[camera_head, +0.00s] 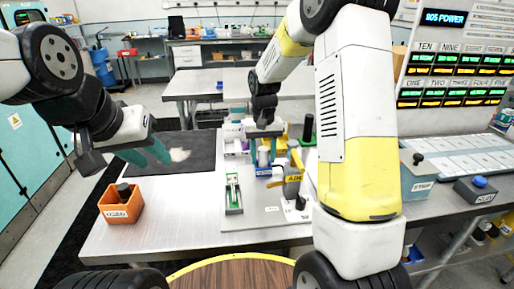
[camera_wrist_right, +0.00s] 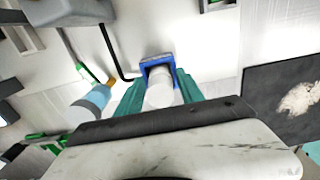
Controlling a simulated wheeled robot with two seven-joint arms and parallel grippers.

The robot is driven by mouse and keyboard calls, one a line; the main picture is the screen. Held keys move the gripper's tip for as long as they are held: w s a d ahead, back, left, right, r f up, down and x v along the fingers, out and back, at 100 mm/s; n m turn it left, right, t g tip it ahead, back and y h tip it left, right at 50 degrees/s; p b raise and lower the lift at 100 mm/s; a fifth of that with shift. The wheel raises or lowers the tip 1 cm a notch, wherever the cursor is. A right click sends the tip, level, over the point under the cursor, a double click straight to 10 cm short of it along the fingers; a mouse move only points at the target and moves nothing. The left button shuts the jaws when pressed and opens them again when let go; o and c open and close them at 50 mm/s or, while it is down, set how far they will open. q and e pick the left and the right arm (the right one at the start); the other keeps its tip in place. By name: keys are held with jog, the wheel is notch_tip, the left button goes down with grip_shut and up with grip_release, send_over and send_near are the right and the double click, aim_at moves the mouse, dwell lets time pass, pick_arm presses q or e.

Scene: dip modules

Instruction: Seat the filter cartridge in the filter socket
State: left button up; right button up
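The filter cartridge, a white cylinder (camera_wrist_right: 160,88), stands between the teal fingers of my right gripper (camera_wrist_right: 161,93) in the right wrist view. The fingers are close against its sides. Its lower end meets a blue square-walled socket (camera_wrist_right: 144,67); I cannot tell how deep it sits. In the head view my right gripper (camera_head: 263,148) points down over the blue socket (camera_head: 263,171) on the pale board, and the cartridge (camera_head: 263,157) shows between its fingers. My left gripper (camera_head: 150,155) is open and empty over the table's left side.
The pale board (camera_head: 257,217) carries a green-and-white module (camera_head: 233,194) and a yellow-and-grey part (camera_head: 292,183) close to the socket. An orange bin (camera_head: 121,207) stands at the left. A dark mat (camera_head: 190,153) lies behind. A button box (camera_head: 478,190) is at the right.

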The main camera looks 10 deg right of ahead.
jog(key=shift+o, duration=0.2)
jog(key=shift+r, duration=0.1)
notch_tip(320, 180, up, 11)
jog(key=shift+r, duration=0.1)
jog(key=s+d+r+t+y, duration=0.1)
jog(key=s+d+r+t, duration=0.15)
jog(key=s+r, duration=0.7)
jog(key=s+f+t+y, duration=0.1)
jog(key=s+f+t, duration=0.1)
jog(key=s, duration=1.2)
jog(key=shift+s+f+n+t, duration=0.15)
jog(key=shift+s+n+t, duration=0.15)
jog(key=shift+t, duration=0.55)
